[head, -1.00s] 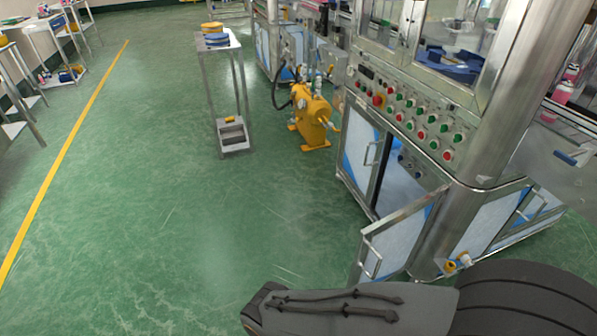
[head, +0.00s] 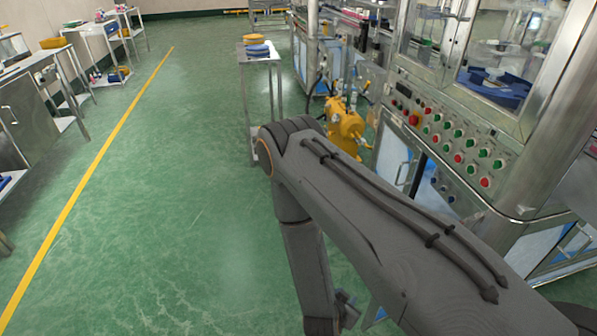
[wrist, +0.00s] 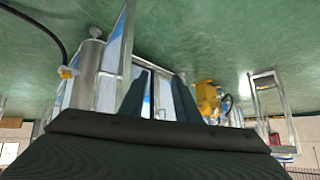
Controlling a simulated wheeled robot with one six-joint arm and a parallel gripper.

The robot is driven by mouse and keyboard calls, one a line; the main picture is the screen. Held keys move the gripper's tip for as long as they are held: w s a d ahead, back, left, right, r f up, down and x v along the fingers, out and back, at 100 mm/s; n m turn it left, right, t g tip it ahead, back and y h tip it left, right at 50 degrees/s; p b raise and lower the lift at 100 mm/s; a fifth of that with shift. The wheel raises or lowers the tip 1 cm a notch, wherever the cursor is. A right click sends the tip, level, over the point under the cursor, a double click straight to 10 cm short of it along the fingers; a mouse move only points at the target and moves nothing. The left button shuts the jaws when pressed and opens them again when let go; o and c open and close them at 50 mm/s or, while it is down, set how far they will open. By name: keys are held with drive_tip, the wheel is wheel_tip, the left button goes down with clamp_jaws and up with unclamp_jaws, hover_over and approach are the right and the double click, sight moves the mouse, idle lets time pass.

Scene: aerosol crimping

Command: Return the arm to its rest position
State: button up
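My arm (head: 390,215) stretches from the lower right to an elbow at mid-picture in the head view, and its forearm (head: 308,265) hangs down from there. My gripper shows only in small part at the forearm's lower end. In the wrist view, which is upside down, the two dark fingers of my gripper (wrist: 158,98) stand apart with nothing visible between them. The gripper is open and empty.
The steel crimping machine (head: 455,140) with its button panel stands close on the right, partly hidden by my arm. A yellow pump-like unit (head: 345,127) and a small steel table (head: 262,57) are beyond the elbow. Green floor (head: 170,220) is clear on the left.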

drive_tip(key=w+a+r+n+g+y, duration=0.2)
drive_tip(key=w+r, duration=0.1)
drive_tip(key=r, duration=0.8)
drive_tip(key=w+a+r+n+g+y, duration=0.1)
drive_tip(key=w+a+r+g+y, duration=0.15)
drive_tip(key=r, duration=0.85)
drive_tip(key=s+d+r+n+g, duration=0.1)
drive_tip(key=s+d+r, duration=0.3)
drive_tip(key=r, duration=0.6)
drive_tip(key=s+d+r+n+g, duration=0.1)
drive_tip(key=s+d+r+n, duration=0.3)
drive_tip(key=s+r, duration=0.5)
drive_tip(key=shift+s+d+r+g, duration=0.2)
drive_tip(key=shift+d+r+g, duration=0.15)
drive_tip(key=shift+d, duration=0.15)
